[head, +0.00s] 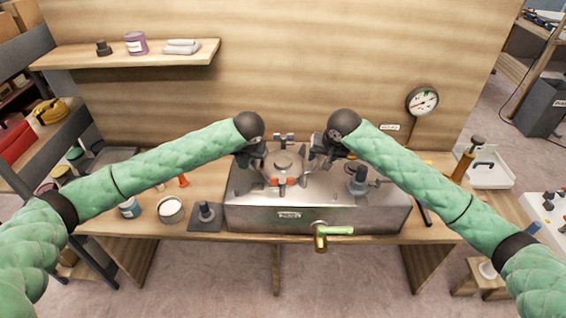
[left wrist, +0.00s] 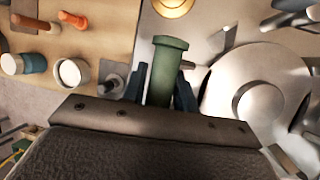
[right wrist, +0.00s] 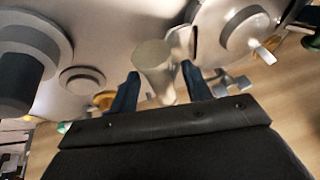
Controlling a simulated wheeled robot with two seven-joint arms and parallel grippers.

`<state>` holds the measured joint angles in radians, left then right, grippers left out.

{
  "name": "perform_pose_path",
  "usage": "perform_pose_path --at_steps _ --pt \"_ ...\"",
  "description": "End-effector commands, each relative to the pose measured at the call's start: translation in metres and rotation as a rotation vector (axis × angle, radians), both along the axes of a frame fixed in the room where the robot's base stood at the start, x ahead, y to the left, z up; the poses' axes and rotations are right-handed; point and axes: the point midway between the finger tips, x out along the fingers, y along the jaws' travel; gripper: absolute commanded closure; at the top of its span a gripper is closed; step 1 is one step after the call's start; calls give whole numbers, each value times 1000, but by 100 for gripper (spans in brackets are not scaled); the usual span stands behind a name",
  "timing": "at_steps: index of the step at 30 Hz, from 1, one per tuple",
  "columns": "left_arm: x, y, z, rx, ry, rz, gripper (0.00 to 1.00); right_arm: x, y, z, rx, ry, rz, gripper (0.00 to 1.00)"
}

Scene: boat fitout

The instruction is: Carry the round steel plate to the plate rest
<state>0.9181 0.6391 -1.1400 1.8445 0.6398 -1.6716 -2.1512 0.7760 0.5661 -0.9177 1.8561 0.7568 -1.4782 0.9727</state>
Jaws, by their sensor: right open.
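The round steel plate (head: 283,163) lies on top of the steel housing, between my two grippers. It is the large pale disc with a raised hub (left wrist: 255,95) in the left wrist view. My left gripper (head: 258,158) is beside the plate's left side. A green cylinder (left wrist: 167,70) stands between its fingers; I cannot tell whether they grip it. My right gripper (head: 322,156) is open beside the plate's right side, with a pale flared post (right wrist: 155,65) between its fingers. I cannot tell for sure which thing is the plate rest.
The steel housing (head: 262,216) stands on the wooden bench, with a brass tap (head: 320,238) at its front. A dark square base with a post (head: 206,214) and a white-topped tin (head: 171,209) stand left of it. A white tray (head: 492,174) and a gauge (head: 422,101) are at the right.

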Motion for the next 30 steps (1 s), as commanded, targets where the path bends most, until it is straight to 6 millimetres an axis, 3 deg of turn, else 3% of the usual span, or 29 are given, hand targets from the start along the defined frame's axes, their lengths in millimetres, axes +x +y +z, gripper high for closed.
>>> perform_pose_path --at_steps 11,12,16,19,30 --pt "2 1 -5 0 0 0 71 2 2 -5 1 0 1 51" --pt "2 1 -5 0 0 0 73 2 2 -5 1 0 1 53" --pt "2 1 -5 0 0 0 99 2 2 -5 1 0 1 79" --pt "2 1 -5 0 0 0 100 2 1 -5 1 0 1 98" --pt "2 1 -5 0 0 0 100 2 1 -5 0 0 0 100"
